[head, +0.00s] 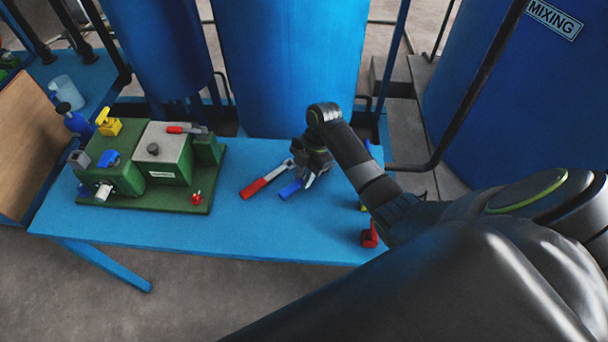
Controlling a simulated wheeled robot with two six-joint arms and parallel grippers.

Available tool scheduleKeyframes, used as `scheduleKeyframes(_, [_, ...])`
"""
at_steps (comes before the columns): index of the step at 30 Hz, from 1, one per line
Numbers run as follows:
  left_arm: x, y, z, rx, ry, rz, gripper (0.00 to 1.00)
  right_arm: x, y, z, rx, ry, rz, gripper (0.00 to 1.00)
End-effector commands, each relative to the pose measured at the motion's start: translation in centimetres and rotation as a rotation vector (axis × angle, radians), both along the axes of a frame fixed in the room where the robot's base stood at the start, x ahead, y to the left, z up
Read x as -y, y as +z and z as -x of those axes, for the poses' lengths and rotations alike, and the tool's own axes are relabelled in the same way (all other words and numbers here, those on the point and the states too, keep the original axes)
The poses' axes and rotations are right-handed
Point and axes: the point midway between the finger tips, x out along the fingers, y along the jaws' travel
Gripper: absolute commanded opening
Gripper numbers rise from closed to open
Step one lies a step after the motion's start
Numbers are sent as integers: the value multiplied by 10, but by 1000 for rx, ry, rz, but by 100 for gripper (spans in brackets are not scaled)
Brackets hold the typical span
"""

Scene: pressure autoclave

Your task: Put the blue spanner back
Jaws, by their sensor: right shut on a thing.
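The blue spanner (290,189) is on or just above the blue table (270,235), right of its middle. Only its blue handle and a bit of grey metal show; my right gripper (307,174) covers the rest. My right gripper comes down over it from above and is shut on it. Its fingertips are mostly hidden by the wrist. I cannot tell whether the spanner touches the table. A spanner with a red handle (254,188) lies just to the left, close to the gripper. My left gripper is not in view.
A green machine (168,167) with yellow, blue and red parts stands on the table's left. A small red object (370,236) stands near the right front edge. Blue tanks (290,65) rise behind the table. The table's front middle is clear.

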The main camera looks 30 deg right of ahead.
Motion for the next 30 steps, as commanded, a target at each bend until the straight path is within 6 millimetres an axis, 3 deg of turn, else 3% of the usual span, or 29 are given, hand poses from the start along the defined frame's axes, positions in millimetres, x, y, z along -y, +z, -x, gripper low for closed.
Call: scheduleKeyframes(30, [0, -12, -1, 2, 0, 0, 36, 0, -22, 2, -4, 0, -1, 0])
